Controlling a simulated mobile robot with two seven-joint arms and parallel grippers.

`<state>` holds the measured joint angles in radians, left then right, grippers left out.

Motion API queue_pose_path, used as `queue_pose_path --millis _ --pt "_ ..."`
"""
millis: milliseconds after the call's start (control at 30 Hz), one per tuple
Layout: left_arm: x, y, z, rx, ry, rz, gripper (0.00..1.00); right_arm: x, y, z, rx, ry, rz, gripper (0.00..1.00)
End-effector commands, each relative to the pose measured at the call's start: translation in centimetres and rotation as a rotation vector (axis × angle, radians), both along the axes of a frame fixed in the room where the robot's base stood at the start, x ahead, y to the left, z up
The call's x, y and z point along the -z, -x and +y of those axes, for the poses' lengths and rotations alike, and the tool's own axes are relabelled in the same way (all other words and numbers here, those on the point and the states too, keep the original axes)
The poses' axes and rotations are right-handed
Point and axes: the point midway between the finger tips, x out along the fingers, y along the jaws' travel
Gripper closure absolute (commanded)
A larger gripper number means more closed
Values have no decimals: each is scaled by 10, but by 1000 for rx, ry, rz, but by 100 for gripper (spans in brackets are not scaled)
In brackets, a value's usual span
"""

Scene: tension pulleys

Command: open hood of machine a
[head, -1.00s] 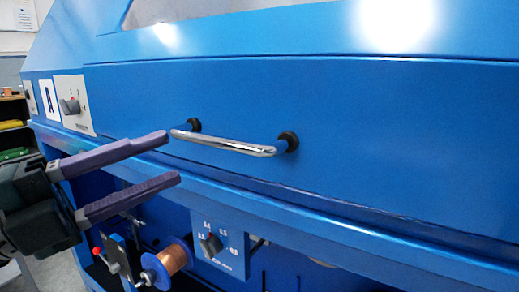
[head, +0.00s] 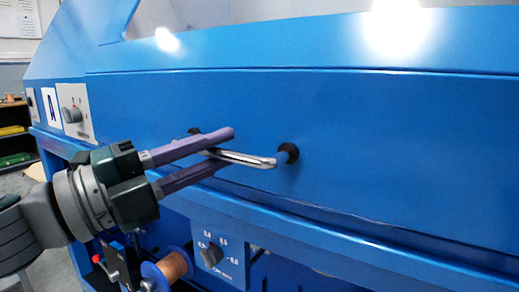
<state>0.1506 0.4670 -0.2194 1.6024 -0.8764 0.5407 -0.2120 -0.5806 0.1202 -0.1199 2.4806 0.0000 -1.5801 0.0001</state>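The blue hood (head: 390,130) of the machine marked A is a broad panel that looks closed. Its chrome handle (head: 255,160) runs sideways between two black mounts; the left part is mostly hidden by my gripper. My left gripper (head: 230,149) comes in from the left with its purple fingers apart. The upper finger crosses in front of and above the bar, and the lower finger is below it. A gap shows between fingers and bar, so the gripper looks open around the handle; any contact is unclear. My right gripper is not in view.
The label A (head: 51,107) and a knob panel (head: 76,122) are left on the machine. Below the hood edge are a numbered dial panel (head: 218,255) and a copper-coloured spool (head: 173,267), close under my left gripper. A shelf (head: 12,135) stands far left.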

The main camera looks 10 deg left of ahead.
Motion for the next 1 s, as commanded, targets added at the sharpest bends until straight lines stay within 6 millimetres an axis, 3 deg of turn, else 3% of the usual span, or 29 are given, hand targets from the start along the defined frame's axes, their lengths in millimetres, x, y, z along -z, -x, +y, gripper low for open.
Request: queue_pose_path --millis 200,1000 --pt "0 0 0 0 0 0 100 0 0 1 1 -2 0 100" --pt "0 0 0 0 0 0 100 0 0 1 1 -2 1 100"
